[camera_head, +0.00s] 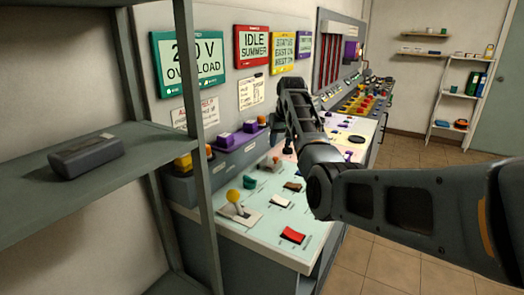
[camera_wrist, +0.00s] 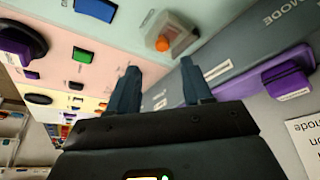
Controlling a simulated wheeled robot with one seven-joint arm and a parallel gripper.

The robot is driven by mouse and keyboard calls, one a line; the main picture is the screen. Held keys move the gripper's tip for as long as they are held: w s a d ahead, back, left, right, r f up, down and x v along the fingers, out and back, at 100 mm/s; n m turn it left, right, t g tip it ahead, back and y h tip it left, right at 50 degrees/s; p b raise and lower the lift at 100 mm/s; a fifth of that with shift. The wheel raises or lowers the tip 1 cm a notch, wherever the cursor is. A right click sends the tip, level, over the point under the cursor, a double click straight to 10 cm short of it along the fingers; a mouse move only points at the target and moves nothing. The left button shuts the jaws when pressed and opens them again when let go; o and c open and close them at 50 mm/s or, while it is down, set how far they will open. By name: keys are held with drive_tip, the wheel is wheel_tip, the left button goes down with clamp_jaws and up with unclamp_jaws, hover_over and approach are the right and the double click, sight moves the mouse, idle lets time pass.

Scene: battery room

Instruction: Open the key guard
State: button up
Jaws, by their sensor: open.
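The console (camera_head: 262,226) carries a yellow-knobbed lever (camera_head: 234,197), a red rocker switch (camera_head: 292,235) and purple switches on its back ledge. In the wrist view a purple switch (camera_wrist: 287,80) is right of my fingers. A grey shelf (camera_head: 70,205) stands at left; tiled floor is clear at right.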

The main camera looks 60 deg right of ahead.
sight(277, 159)
drive_tip(key=shift+w+x, duration=0.15)
drive_tip(key=shift+x, duration=1.8)
drive_tip(key=shift+w+x, duration=0.1)
drive_tip(key=shift+x, duration=1.85)
drive_tip(key=shift+c, duration=0.4)
clamp_jaws()
